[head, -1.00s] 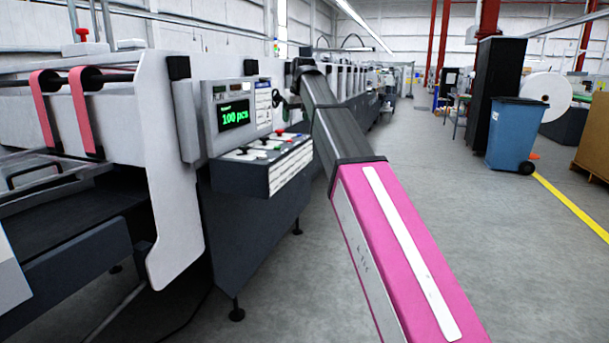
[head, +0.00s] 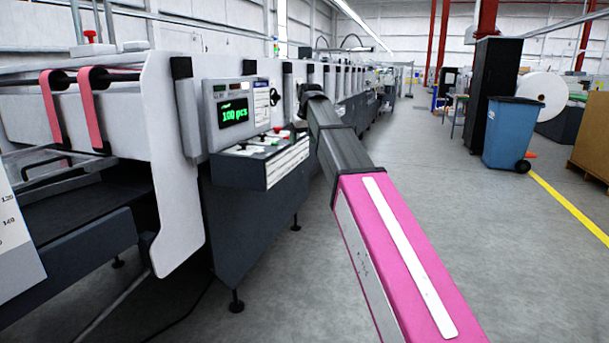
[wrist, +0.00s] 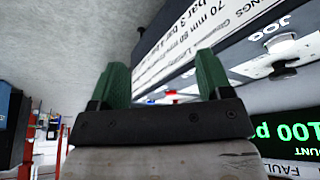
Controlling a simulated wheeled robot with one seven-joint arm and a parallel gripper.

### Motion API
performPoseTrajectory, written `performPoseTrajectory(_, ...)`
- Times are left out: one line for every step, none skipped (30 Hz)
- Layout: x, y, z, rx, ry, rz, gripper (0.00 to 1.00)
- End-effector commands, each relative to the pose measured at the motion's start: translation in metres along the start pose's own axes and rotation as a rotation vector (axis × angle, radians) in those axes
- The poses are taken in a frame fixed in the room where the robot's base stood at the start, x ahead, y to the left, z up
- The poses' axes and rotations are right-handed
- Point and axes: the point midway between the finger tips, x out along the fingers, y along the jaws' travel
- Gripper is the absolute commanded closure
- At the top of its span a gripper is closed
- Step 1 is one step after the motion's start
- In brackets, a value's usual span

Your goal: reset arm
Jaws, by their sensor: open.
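My arm, pink with dark outer links, reaches from the lower right towards the machine's control panel in the head view. My gripper (wrist: 163,82) shows in the wrist view as two green fingers spread apart with nothing held between them. Its fingers cannot be made out in the head view. The control panel has a display (head: 234,112) reading 100 pcs in green and a sloping button box (head: 262,158) below it. In the wrist view, the panel's printed label, a pale knob (wrist: 283,48) and the green display (wrist: 290,132) lie close, beyond and to the right of the fingers.
The long grey machine (head: 172,170) fills the left side, with pink belts (head: 88,110) at its near end. Grey floor is open to the right of my arm. A blue bin (head: 512,132), a black cabinet (head: 493,80) and a white roll (head: 545,95) stand farther right.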

Motion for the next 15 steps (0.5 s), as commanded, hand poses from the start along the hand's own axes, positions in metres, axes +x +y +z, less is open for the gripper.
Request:
performPoseTrajectory(0.013,0.004,0.011,0.008,-0.009,0.002,0.28)
performPoseTrajectory(0.019,0.006,0.016,0.013,-0.014,0.003,0.28)
performPoseTrajectory(0.03,0.009,0.024,0.02,-0.021,0.004,0.28)
performPoseTrajectory(0.038,0.011,0.03,0.026,-0.026,0.005,0.28)
performPoseTrajectory(0.047,0.014,0.037,0.033,-0.031,0.007,0.28)
performPoseTrajectory(0.061,0.018,0.048,0.043,-0.041,0.009,0.28)
performPoseTrajectory(0.071,0.022,0.057,0.051,-0.048,0.01,0.28)
performPoseTrajectory(0.083,0.025,0.066,0.06,-0.056,0.012,0.28)
performPoseTrajectory(0.097,0.03,0.079,0.071,-0.065,0.015,0.28)
performPoseTrajectory(0.107,0.033,0.088,0.079,-0.073,0.016,0.28)
performPoseTrajectory(0.117,0.036,0.098,0.087,-0.081,0.018,0.28)
performPoseTrajectory(0.131,0.04,0.111,0.098,-0.091,0.02,0.28)
performPoseTrajectory(0.14,0.043,0.121,0.106,-0.097,0.022,0.28)
performPoseTrajectory(0.15,0.046,0.131,0.114,-0.105,0.024,0.28)
performPoseTrajectory(0.162,0.05,0.145,0.126,-0.115,0.027,0.28)
